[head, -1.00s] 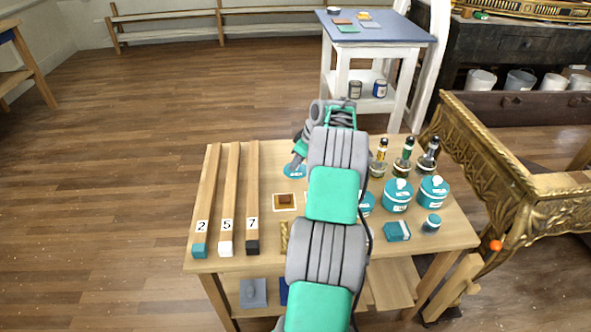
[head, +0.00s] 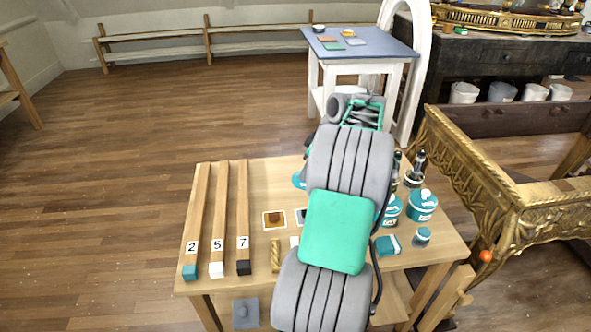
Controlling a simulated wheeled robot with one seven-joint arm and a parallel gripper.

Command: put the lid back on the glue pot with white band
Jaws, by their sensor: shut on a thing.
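My gripper (head: 306,163) is mostly hidden behind my own arm; only a sliver shows at the arm's left edge. It is shut on a teal round piece (head: 298,181), which looks like a lid and is partly covered by the arm. Its height above the table cannot be told. Teal pots with white bands and white knobs stand at the table's right: one (head: 422,206) is in clear view, another (head: 392,212) is partly behind the arm. Any pot further left is hidden, so I cannot tell which pot is open.
On the wooden table (head: 220,283) lie three numbered sticks (head: 214,220) at left and a brown square tile (head: 274,219). A teal box (head: 387,246) and a small teal jar (head: 422,237) stand front right. Dark-topped bottles (head: 416,170) stand behind the pots. A gilt console (head: 470,190) borders the right.

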